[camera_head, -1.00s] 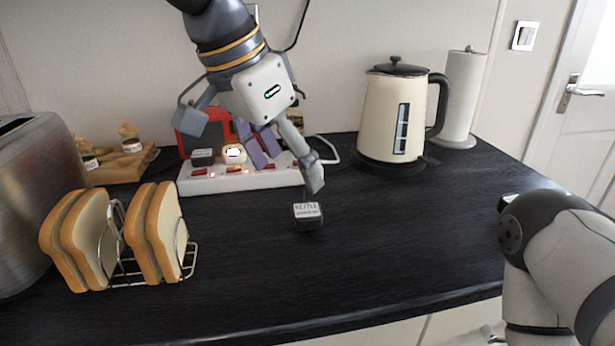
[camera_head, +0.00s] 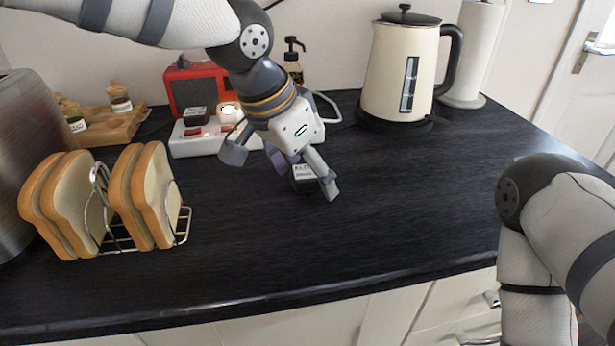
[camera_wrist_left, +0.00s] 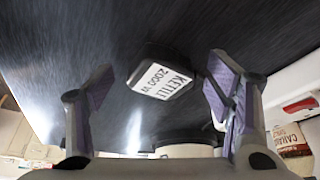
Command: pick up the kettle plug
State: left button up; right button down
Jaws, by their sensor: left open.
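The kettle plug is a small dark block with a white label reading "KETTLE 2000 W". It lies on the black worktop in the head view (camera_head: 304,173), partly hidden by my left gripper (camera_head: 284,166). In the left wrist view the plug (camera_wrist_left: 162,78) sits between the spread fingers of my left gripper (camera_wrist_left: 160,88), and its label is tilted. A gap shows on both sides, so the gripper is open and not holding it. My right arm is at the right; its gripper is out of view.
A power strip (camera_head: 190,144) with plugs stands behind, by a red appliance (camera_head: 188,85). The cream kettle (camera_head: 396,75) and paper roll (camera_head: 472,60) are at the back right. A toast rack (camera_head: 120,240) and a toaster (camera_head: 20,150) stand left. The worktop's front middle is clear.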

pick_arm(q)
jog(key=shift+r, duration=0.1)
jog(key=c, duration=1.2)
jog(key=shift+c, duration=0.2)
